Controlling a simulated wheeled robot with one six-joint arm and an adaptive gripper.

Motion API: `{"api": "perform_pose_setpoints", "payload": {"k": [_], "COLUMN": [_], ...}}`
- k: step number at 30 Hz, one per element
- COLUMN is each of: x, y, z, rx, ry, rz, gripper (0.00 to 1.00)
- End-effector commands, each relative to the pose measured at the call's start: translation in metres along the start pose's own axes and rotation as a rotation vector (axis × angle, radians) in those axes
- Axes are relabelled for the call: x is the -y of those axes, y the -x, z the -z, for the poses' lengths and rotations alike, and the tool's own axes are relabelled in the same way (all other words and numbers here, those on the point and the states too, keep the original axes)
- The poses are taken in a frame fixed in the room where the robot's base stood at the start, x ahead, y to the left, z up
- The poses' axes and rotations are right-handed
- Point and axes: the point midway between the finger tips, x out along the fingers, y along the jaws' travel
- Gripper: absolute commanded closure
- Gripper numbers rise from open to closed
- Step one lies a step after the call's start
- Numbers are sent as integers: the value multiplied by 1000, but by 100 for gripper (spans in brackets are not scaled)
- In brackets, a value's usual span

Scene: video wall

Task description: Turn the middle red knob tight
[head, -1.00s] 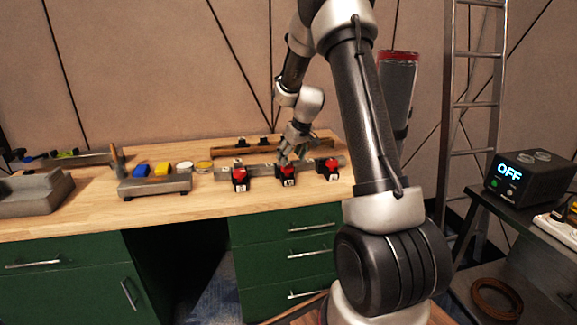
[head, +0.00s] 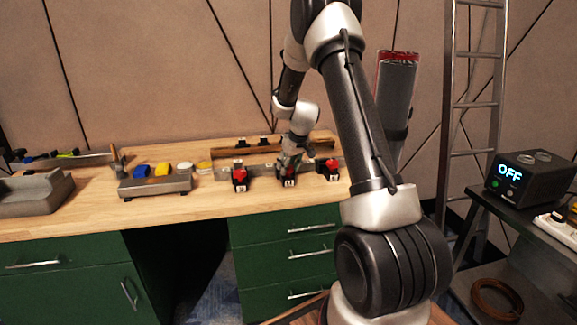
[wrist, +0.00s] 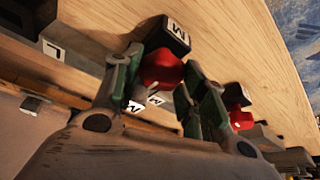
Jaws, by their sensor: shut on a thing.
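The middle red knob (head: 290,172) sits on a dark block along the grey rail on the workbench, mostly covered by my gripper (head: 287,163) in the head view. In the wrist view the middle red knob (wrist: 161,68) is between the green-padded fingers of my gripper (wrist: 165,78), beside a block marked M (wrist: 176,34). My gripper is shut on this knob. The left red knob (head: 240,175) and the right red knob (head: 331,165) stand apart on either side. Another red knob (wrist: 237,96) shows beyond one finger in the wrist view.
A wooden bar (head: 250,150) lies behind the knobs. The wooden bench (head: 110,213) is clear in front.

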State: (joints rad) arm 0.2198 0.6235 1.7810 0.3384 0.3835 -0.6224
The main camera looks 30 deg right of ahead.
Motion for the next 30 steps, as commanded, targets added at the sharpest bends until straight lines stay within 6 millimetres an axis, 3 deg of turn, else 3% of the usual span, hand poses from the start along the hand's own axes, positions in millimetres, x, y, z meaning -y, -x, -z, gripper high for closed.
{"api": "perform_pose_setpoints", "payload": {"k": [11, 30], "x": [1, 4], "y": [0, 0], "z": [0, 0], "rx": [0, 1], "ry": [-88, -571], "rz": [-38, -238], "gripper": [82, 82]}}
